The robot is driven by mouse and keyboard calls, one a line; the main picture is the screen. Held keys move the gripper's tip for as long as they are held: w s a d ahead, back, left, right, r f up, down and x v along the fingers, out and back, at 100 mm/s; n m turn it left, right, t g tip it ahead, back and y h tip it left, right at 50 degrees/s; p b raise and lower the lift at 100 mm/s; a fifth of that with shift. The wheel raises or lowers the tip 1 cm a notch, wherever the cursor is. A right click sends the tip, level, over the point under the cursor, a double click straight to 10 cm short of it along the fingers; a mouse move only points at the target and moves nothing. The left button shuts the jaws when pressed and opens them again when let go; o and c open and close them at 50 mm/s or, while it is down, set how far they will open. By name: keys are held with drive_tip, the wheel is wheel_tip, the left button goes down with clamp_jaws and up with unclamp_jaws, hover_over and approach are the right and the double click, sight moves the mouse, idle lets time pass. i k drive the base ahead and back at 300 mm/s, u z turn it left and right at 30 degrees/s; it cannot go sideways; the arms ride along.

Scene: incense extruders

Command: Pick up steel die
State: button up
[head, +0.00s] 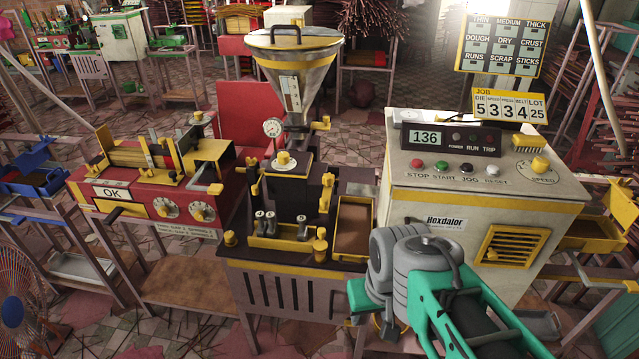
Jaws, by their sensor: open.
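Small grey metal cylinders, which look like steel dies (265,222), stand in the left part of a yellow-rimmed tray (285,243) at the front of the middle machine. Another small grey piece (301,222) stands to their right in the same tray. I cannot tell from their looks which is the steel one. My gripper (388,327) is at the lower middle, below my grey and teal arm, to the right of and apart from the tray. It is open, its fingers are mostly hidden by the arm, and I see nothing held.
A brown-floored yellow bin (353,222) lies right of the tray. The hopper (293,60) and gauge (272,127) rise behind. A white control cabinet (440,195) stands close to my arm on the right. A red machine (150,205) stands left.

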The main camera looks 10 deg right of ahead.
sight(302, 233)
drive_tip(key=u, duration=0.7)
drive_tip(key=i, duration=0.85)
drive_tip(key=u, duration=1.5)
